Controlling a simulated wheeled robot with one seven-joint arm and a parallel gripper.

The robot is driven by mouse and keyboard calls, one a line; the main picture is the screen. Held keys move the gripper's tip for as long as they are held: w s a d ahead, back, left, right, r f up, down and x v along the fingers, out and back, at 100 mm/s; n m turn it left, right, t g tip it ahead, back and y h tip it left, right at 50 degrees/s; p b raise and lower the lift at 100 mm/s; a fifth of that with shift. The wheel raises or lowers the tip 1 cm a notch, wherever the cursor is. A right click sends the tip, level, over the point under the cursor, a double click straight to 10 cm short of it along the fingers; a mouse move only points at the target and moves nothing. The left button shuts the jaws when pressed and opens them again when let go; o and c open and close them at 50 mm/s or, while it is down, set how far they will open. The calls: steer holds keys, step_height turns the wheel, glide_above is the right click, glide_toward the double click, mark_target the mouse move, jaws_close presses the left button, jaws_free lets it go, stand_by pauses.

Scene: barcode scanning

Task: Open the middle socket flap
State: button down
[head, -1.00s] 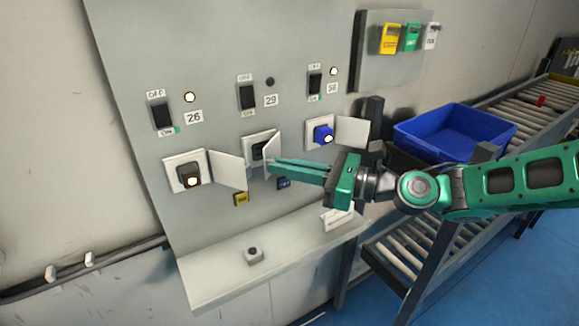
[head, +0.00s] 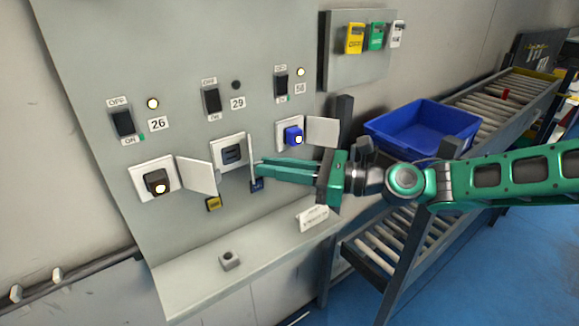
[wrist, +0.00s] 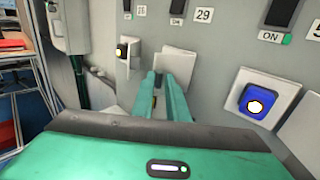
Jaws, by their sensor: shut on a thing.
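The middle socket (head: 231,153) sits below switch 29 on the grey panel, and its dark face shows with no plug in it. Its white flap (head: 251,150) stands out from the wall, seen nearly edge-on, hinged on the right side of the socket. My gripper (head: 259,167) is shut on the flap, its green fingers reaching in from the right. In the wrist view the fingertips (wrist: 160,78) meet the white flap (wrist: 179,62), which hides most of the socket behind it.
The left socket holds a black plug (head: 156,181) and the right one a blue plug (head: 293,135); both flaps (head: 197,175) (head: 322,131) stand open. Yellow (head: 213,204) and blue (head: 257,185) tags hang below. A blue crate (head: 422,127) stands at right.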

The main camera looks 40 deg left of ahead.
steer(key=shift+w+a, duration=0.25)
steer(key=shift+w, duration=0.8)
steer(key=c, duration=1.9)
jaws_free()
steer(key=shift+w+a, duration=0.1)
steer(key=v, duration=1)
steer(key=shift+s+d, duration=0.2)
steer(key=shift+d, duration=0.25)
